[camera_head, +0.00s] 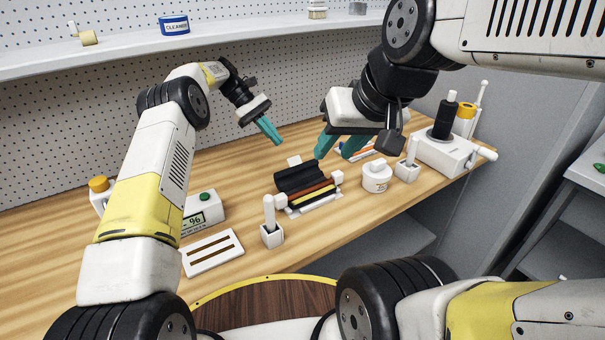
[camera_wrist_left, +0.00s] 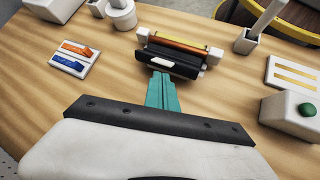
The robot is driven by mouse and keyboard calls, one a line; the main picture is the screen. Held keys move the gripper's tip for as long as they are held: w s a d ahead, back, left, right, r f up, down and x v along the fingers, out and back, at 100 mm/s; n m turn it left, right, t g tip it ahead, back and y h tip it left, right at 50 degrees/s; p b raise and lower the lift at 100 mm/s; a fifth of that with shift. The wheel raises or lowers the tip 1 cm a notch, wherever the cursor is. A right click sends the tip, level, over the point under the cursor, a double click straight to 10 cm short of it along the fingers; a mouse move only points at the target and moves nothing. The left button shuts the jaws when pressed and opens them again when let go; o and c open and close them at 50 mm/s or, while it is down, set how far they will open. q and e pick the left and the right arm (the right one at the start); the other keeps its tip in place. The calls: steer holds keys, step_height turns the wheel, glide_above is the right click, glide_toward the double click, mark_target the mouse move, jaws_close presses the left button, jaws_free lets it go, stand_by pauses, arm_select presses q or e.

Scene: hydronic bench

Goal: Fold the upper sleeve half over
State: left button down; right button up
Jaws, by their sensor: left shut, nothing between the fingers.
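The black sleeve (camera_head: 300,176) lies in a white stand (camera_head: 337,178) at mid-bench, with its upper half opened toward the back. A copper-coloured pipe (camera_head: 308,192) and a yellow strip run in front of it. A white tab (camera_head: 294,161) sticks out at the sleeve's back edge; it also shows in the left wrist view (camera_wrist_left: 161,63). My left gripper (camera_head: 274,137) is shut and empty, behind and above the sleeve. In the left wrist view its teal fingers (camera_wrist_left: 162,84) point at the tab; contact cannot be told. My right gripper (camera_head: 336,152) is open, above and behind the sleeve's right end.
A brush-like tool in a white holder (camera_head: 271,235) stands front left of the stand. A slotted white plate (camera_head: 212,252) and a display box (camera_head: 203,212) lie further left. A white jar (camera_head: 376,177) and another holder (camera_head: 407,170) stand to the right.

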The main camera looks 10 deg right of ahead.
mark_target(294, 168)
arm_select(q)
steer(key=s+d+f, duration=0.1)
steer(key=s+d, duration=0.2)
steer(key=s, duration=0.1)
steer(key=shift+s+d+f, duration=0.25)
steer(key=shift+d+f, duration=0.15)
stand_by(0.4)
steer(key=shift+s+d+r, duration=0.3)
steer(key=shift+s, duration=0.35)
steer(key=shift+s+d+r, duration=0.25)
steer(key=shift+s, duration=0.4)
steer(key=shift+s+d+r, duration=0.1)
steer(key=shift+s+d, duration=0.2)
steer(key=shift+s, duration=0.4)
steer(key=shift+s+d, duration=0.25)
steer(key=shift+s, duration=0.45)
